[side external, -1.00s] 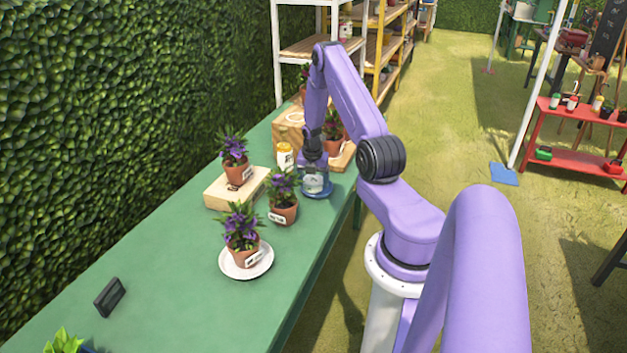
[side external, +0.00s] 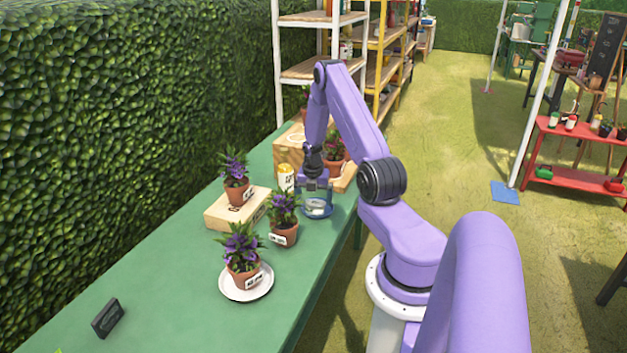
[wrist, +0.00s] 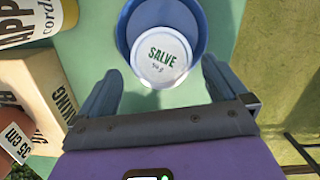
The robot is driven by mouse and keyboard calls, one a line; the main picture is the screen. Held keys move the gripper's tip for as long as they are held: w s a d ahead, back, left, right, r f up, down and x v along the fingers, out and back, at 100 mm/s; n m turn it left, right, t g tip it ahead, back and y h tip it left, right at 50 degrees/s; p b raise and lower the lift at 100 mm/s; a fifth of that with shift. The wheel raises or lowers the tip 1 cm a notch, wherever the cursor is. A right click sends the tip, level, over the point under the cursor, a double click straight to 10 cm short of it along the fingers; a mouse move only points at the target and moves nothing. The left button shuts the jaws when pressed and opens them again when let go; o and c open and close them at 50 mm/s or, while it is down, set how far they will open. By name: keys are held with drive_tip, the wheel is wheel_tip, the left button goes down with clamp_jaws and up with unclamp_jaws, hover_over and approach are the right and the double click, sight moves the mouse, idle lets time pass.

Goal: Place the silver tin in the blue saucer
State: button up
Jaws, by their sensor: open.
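The silver tin (wrist: 160,57), with a round pale lid reading "SALVE", rests at the blue saucer (wrist: 205,28) in the wrist view. It overlaps the saucer's near rim, and I cannot tell whether it lies flat or tilted. My gripper (wrist: 161,70) is open, with one finger on each side of the tin's near part and gaps to both. In the side view my gripper (side external: 316,184) is just above the tin and the blue saucer (side external: 318,214). The tin is small there and partly hidden.
A yellow and white cordial container (side external: 286,178) and a potted purple flower (side external: 284,228) stand close to the saucer. A wooden block (side external: 222,212) bears another pot. A white saucer (side external: 247,290) with a pot is nearer. The green table's front is mostly clear.

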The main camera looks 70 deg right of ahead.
sight(313, 205)
wheel_tip(313, 205, up, 10)
drive_tip(key=a, duration=0.2)
drive_tip(key=w+a+r+m, duration=0.1)
drive_tip(key=w+a+r, duration=0.2)
drive_tip(key=a, duration=0.4)
drive_tip(key=w+a+r, duration=0.3)
drive_tip(key=a, duration=0.4)
drive_tip(key=s+a+r+m+y, duration=0.15)
drive_tip(key=a+r, duration=0.25)
drive_tip(key=a, duration=1.1)
drive_tip(key=s+a+r+m, duration=0.3)
drive_tip(key=s+a, duration=0.6)
drive_tip(key=a, duration=0.2)
drive_tip(key=s+a+r+m, duration=0.1)
drive_tip(key=s+a, duration=0.1)
drive_tip(key=s, duration=0.5)
drive_tip(key=s+a+r+m, duration=0.1)
drive_tip(key=s, duration=0.6)
drive_tip(key=shift+a, duration=0.4)
drive_tip(key=shift+y, duration=0.25)
